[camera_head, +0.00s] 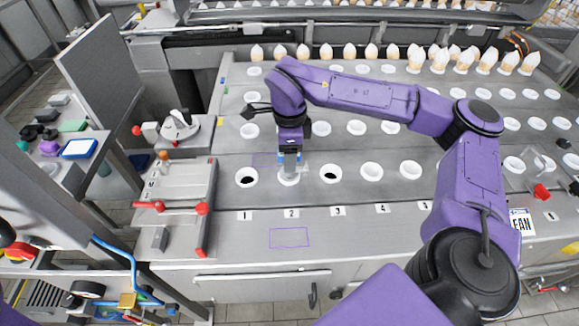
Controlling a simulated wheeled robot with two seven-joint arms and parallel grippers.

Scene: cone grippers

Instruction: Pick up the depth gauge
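My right gripper (289,158) hangs from the purple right arm, pointing down over the white ring at number 2 (289,178). A small grey and blue piece shows at the fingertips, right at that ring. It may be the depth gauge or part of the gripper; it is too small to tell, and whether the fingers are closed on it does not show. I cannot make out the depth gauge for certain elsewhere. My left gripper is not in view.
White-ringed holes stand in rows on the grey table (340,225), with cones (413,60) at the back. A red-handled fixture (175,207) stands at left. A purple outlined rectangle (290,237) marks clear table in front of number 2. A tool shelf is at far left.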

